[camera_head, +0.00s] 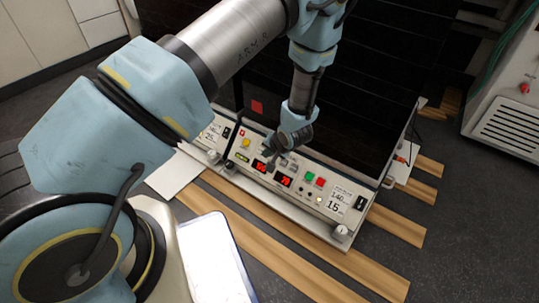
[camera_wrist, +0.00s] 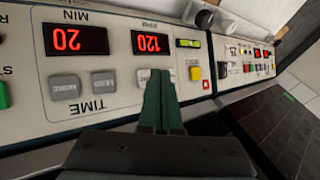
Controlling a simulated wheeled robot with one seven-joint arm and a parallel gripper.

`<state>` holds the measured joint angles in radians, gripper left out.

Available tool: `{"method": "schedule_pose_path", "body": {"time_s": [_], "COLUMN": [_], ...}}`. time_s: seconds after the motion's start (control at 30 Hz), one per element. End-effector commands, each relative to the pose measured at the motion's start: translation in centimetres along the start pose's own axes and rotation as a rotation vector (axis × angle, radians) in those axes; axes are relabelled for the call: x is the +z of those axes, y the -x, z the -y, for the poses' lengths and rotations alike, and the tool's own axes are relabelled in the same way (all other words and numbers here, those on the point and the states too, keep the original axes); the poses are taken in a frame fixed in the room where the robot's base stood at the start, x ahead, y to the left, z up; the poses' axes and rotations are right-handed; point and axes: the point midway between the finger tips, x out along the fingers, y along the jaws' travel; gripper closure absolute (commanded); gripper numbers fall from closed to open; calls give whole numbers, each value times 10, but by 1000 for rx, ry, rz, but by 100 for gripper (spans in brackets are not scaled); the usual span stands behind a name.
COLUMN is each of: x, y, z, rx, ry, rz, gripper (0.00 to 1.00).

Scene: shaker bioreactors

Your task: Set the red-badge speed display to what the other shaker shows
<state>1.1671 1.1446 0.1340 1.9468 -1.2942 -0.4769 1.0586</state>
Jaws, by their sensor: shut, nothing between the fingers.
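The near shaker (camera_head: 320,160) has a dark hood with a red badge (camera_head: 257,107). Its speed display (camera_head: 260,166) sits left of its time display (camera_head: 283,179). The wrist view is upside down: the speed display (camera_wrist: 151,43) appears as 120 and the time display (camera_wrist: 76,39) as 20, but I cannot confirm either. My gripper (camera_wrist: 160,74) is shut and empty, its tips at the grey buttons by the speed display; contact is unclear. The other shaker's panel (camera_wrist: 245,62) is at the right there; its small red displays (camera_wrist: 262,54) are unreadable.
Green and red buttons (camera_head: 314,180) and a black switch (camera_head: 360,202) lie right of the displays. A yellow button (camera_wrist: 195,73) is beside the speed buttons. Wooden slats (camera_head: 270,245) lie under the shaker. A white machine (camera_head: 510,105) stands at the right.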

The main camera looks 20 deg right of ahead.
Motion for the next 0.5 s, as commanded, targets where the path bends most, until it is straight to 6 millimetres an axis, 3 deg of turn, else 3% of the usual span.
{"method": "schedule_pose_path", "body": {"time_s": [0.5], "x": [19], "y": [29], "z": [22], "rx": [-1], "ry": [-1], "rz": [1], "gripper": [100]}}
